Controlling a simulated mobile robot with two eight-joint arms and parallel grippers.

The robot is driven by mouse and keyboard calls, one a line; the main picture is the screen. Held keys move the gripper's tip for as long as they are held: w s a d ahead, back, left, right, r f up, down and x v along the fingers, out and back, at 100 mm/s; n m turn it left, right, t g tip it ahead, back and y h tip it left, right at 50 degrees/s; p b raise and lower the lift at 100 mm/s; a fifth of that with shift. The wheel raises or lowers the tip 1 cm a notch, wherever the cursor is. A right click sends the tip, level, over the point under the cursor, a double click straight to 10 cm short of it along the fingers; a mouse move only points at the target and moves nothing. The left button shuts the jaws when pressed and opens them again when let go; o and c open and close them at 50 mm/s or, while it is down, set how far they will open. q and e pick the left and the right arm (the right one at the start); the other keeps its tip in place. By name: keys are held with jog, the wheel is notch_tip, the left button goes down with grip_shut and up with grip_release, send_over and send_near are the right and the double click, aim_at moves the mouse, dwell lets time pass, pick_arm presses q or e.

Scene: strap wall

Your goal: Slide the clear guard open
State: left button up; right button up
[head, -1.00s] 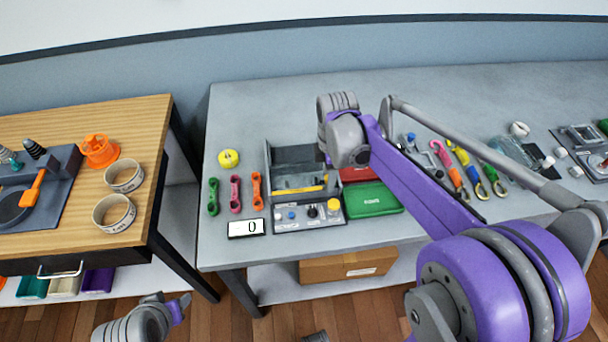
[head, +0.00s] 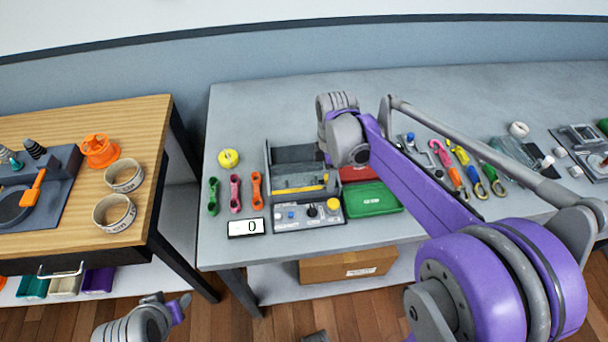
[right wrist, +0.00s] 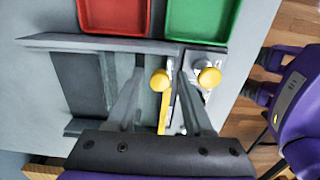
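The grey machine (head: 268,170) stands on the grey table, with an open-topped housing and a yellow bar (head: 298,190) along its front. The clear guard's sheet is hard to make out against the housing. The yellow bar also shows in the right wrist view (right wrist: 163,112), with a yellow knob (right wrist: 160,80) at its end. My right gripper (right wrist: 158,66) is open, its two fingers on either side of this knob; I cannot tell whether they touch it. In the head view, my right wrist hides the machine's right back corner. Of my left arm, only a part shows at the bottom.
A control panel (head: 288,218) with a blue button, a black knob and a yellow knob lies in front of the housing. A red tray (head: 360,174) and a green tray (head: 372,199) sit close on the right. Coloured straps (head: 235,193) and a display reading 0 (head: 246,228) lie left.

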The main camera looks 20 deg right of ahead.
jog(key=shift+w+r+p, duration=0.2)
jog(key=shift+r+p, duration=0.45)
jog(key=shift+r, duration=0.05)
jog(key=shift+r+p, duration=1.1)
jog(key=shift+r, duration=1)
jog(key=shift+c, duration=0.6)
jog(key=shift+r, duration=0.1)
jog(key=shift+c, duration=1.2)
jog(key=shift+r, duration=0.35)
jog(key=shift+c, duration=1.1)
notch_tip(320, 180, up, 5)
jog(key=p, duration=0.3)
jog(key=shift+w+r, duration=0.1)
jog(key=shift+c, duration=0.4)
pick_arm(q)
jog(key=w+r, duration=0.4)
jog(key=r, duration=0.4)
jog(key=shift+r+t, duration=0.3)
jog(key=shift+s, duration=0.2)
pick_arm(e)
jog(key=shift+s, duration=0.2)
